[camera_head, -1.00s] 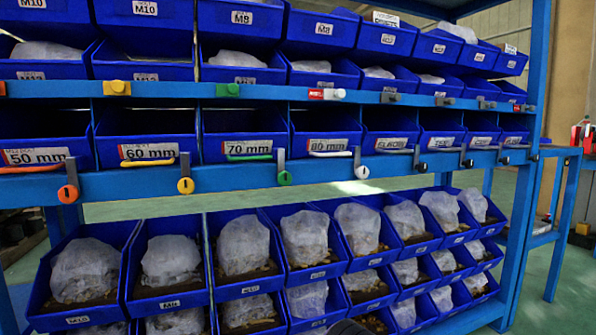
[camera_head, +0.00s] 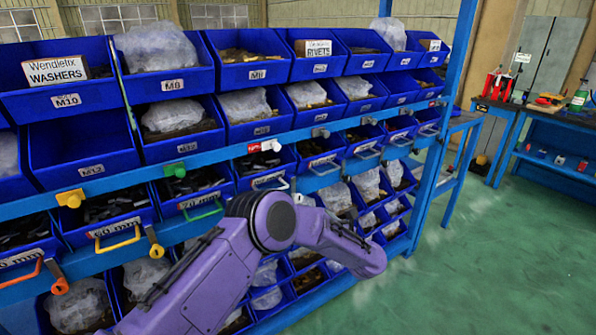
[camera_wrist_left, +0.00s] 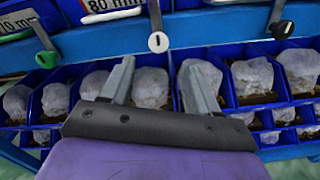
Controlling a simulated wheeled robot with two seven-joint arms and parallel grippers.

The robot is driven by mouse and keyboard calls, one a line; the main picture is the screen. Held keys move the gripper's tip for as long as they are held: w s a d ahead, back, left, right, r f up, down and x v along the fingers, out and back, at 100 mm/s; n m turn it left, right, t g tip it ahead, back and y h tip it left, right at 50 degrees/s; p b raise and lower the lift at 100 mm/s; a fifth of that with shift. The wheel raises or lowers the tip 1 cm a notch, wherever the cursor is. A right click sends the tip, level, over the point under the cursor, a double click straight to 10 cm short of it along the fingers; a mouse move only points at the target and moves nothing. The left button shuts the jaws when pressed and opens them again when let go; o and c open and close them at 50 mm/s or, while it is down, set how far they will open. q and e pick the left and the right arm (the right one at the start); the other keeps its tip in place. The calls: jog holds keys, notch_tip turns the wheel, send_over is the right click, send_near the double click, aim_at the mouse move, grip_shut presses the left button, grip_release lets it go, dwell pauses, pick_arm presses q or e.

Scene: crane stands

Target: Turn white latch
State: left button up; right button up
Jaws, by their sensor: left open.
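The white latch (camera_wrist_left: 158,42) shows in the left wrist view as a round white knob at the lower end of a grey lever. It hangs downward from a blue rail. My left gripper (camera_wrist_left: 159,66) is open and empty, with one finger on each side below the knob. The knob appears between the fingertips and beyond them; I cannot tell whether they touch. In the head view my purple left arm (camera_head: 205,280) reaches across the rack, and its gripper is hidden. I cannot make out the latch clearly there. My right gripper is not in view.
A green latch (camera_wrist_left: 46,60) and a black latch (camera_wrist_left: 283,28) flank the white one. A yellow latch (camera_head: 155,247) and an orange latch (camera_head: 57,280) are further left. Blue bins (camera_head: 165,83) fill the rack. Green floor (camera_head: 480,270) is clear at the right.

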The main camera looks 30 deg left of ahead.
aim_at(300, 198)
pick_arm(q)
jog(key=shift+n+g, duration=0.3)
jog(key=shift+n, duration=0.1)
jog(key=x, duration=0.3)
jog(key=p+x, duration=0.1)
jog(key=x, duration=0.6)
jog(key=shift+w+a+r, duration=0.25)
jog(key=shift+a+r, duration=0.1)
jog(key=shift+r, duration=0.05)
jog(key=c, duration=1)
